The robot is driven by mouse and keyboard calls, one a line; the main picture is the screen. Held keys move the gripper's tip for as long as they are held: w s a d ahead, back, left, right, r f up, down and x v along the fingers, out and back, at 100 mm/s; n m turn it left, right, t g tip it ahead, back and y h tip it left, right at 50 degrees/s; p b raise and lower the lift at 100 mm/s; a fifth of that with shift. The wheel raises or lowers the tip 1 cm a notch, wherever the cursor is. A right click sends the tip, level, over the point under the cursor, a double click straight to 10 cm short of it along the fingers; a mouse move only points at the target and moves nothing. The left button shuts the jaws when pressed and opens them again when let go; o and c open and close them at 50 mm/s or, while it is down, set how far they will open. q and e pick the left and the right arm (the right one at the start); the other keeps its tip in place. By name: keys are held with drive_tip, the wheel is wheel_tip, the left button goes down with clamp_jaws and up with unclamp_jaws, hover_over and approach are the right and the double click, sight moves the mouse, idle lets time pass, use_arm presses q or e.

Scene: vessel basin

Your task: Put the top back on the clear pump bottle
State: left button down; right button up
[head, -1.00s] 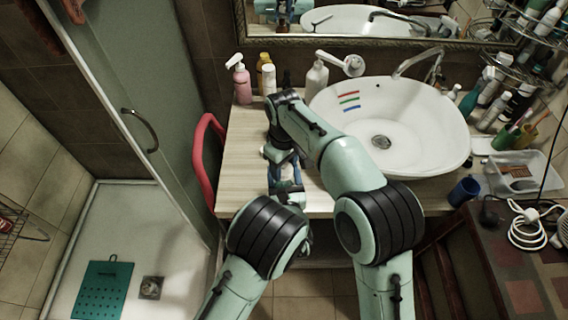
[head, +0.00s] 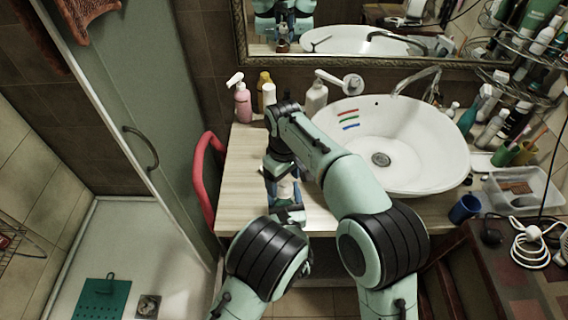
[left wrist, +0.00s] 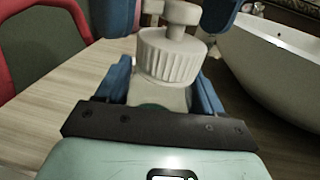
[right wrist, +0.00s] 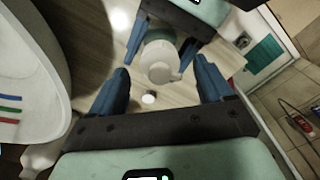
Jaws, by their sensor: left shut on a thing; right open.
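The clear pump bottle (left wrist: 160,97) is between the blue fingers of my left gripper (left wrist: 165,88), which is shut on it. Its white ribbed top (left wrist: 172,57), with a pump head (left wrist: 182,14), sits on the bottle's neck and looks upright. Whether it is fully seated I cannot tell. The top also shows in the right wrist view (right wrist: 159,59) and small in the head view (head: 287,187). My right gripper (right wrist: 160,85) is open, its fingers apart on either side of the pump head. In the head view my right arm hides part of the bottle.
The wooden counter (head: 240,170) is clear to the left. The white basin (head: 430,150) stands to the right. A pink pump bottle (head: 242,105) and other bottles stand at the back. A red chair-like frame (head: 200,180) borders the counter's left edge.

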wheel_tip(320, 180, up, 10)
idle(0.3)
drive_tip(key=shift+f, duration=0.1)
use_arm(q)
drive_tip(key=shift+c, duration=0.3)
unclamp_jaws()
drive_tip(key=shift+s, duration=0.1)
use_arm(e)
drive_tip(key=f+b, duration=0.1)
drive_tip(key=f, duration=0.1)
drive_tip(key=s+f+b, duration=0.1)
drive_tip(key=f, duration=0.1)
drive_tip(key=shift+f+b, duration=0.1)
drive_tip(key=shift+b, duration=0.2)
use_arm(q)
drive_tip(key=s+d, duration=0.1)
drive_tip(key=s, duration=1.2)
drive_tip(key=shift+d, duration=0.4)
